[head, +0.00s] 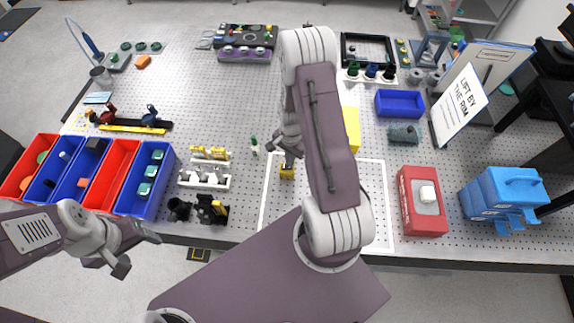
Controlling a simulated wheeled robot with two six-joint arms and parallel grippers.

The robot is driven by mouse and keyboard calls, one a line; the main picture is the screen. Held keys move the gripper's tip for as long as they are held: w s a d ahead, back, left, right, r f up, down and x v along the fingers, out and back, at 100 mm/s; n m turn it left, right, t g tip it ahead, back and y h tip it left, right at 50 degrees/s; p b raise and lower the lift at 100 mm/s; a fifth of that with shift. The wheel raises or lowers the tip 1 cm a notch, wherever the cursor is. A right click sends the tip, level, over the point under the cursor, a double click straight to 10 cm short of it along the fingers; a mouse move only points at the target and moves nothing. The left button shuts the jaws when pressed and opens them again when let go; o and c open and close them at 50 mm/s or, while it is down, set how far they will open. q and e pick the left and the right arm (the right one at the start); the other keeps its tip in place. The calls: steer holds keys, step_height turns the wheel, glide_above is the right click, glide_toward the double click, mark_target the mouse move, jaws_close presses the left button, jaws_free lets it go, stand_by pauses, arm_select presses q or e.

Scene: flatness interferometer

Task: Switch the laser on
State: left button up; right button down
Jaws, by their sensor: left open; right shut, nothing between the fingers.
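A red box (409,222) with a grey top panel and a white raised piece (428,194) on it stands near the front edge of the table, right of the white outlined area. I cannot tell for certain which thing is the laser or its switch. My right gripper (288,163) is shut and empty, over the front middle of the table, just above a small yellow piece (287,173); I cannot tell whether they touch. My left gripper (138,252) is open and empty, off the table's front edge at left, apart from everything.
Red and blue bins (112,178) stand at the left. Optic holders on a white rack (204,183) stand left of the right gripper. A blue case (507,192), a white sign (459,104) and a blue tray (400,103) stand at the right. My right arm hides part of the middle.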

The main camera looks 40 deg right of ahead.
steer(key=shift+f+b, duration=0.75)
steer(key=shift+f, duration=0.2)
stand_by(0.4)
steer(key=shift+r, duration=0.1)
step_height(320, 180, up, 7)
steer(key=p, duration=0.6)
